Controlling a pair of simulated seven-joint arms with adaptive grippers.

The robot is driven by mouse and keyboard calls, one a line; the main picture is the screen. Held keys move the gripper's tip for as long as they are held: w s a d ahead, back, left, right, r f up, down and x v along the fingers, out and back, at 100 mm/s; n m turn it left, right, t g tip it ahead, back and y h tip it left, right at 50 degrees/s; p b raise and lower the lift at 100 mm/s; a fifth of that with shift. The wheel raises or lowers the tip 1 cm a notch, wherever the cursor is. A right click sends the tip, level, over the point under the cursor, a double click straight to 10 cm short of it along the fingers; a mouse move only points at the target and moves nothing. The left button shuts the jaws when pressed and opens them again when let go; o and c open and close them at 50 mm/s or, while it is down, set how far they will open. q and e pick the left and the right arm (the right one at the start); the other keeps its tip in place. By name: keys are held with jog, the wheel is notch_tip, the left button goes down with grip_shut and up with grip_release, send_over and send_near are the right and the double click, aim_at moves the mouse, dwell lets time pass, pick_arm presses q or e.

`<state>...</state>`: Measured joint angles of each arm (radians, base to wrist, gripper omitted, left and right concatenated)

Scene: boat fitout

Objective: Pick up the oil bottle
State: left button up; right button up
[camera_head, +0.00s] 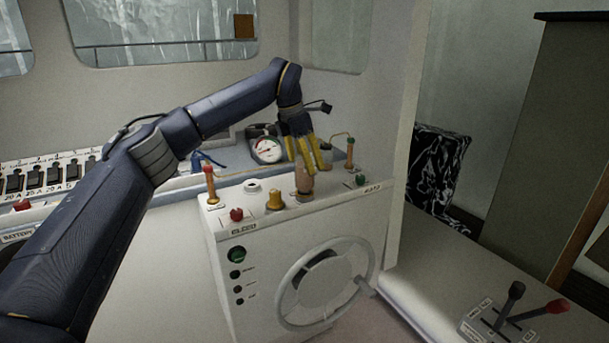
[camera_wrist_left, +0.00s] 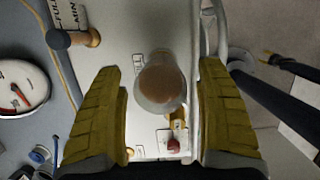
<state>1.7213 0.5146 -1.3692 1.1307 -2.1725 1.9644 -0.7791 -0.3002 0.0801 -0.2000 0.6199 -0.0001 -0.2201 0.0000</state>
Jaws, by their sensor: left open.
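The oil bottle (camera_head: 303,180), a small brownish vessel, stands upright on the top of the white console. In the left wrist view the bottle (camera_wrist_left: 162,85) shows from above as a clear round shape with brown contents. My left gripper (camera_head: 309,160) points down over it with its yellow fingers apart. In the left wrist view the left gripper (camera_wrist_left: 161,75) has one finger on each side of the bottle, with a gap to each. The fingers partly hide the bottle's upper part in the head view. My right gripper is not in view.
A round gauge (camera_head: 268,150) sits behind. A wheel (camera_head: 325,284) is on the console front. Control levers (camera_head: 510,300) stand at the lower right.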

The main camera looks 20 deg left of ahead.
pick_arm(q)
jog(key=shift+x, duration=1.05)
jog(key=c, duration=1.5)
notch_tip(320, 180, up, 20)
jog(key=shift+r, duration=0.1)
